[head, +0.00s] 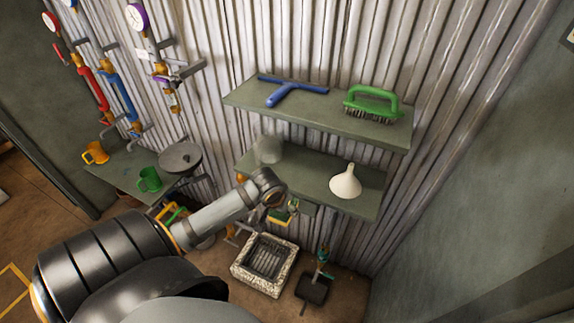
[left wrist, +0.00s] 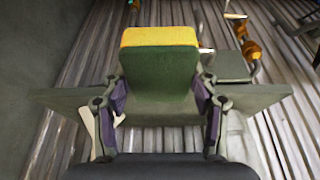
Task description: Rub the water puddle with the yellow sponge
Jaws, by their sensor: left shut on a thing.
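The yellow sponge (left wrist: 160,37) has a dark green layer and fills the middle of the left wrist view. My left gripper (left wrist: 158,85) is shut on it, with one finger at each side. In the head view the sponge (head: 280,218) shows small, held in the air below the lower shelf and above the floor drain. My left gripper (head: 292,206) is partly hidden there by its own arm. I cannot make out a water puddle in either view. My right gripper is not in view.
The lower shelf (head: 318,186) carries a white funnel (head: 345,182). The upper shelf (head: 325,120) holds a blue squeegee (head: 290,88) and a green brush (head: 371,103). A stone-rimmed drain (head: 264,265) sits on the floor. Mugs (head: 148,179) stand on a left bench.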

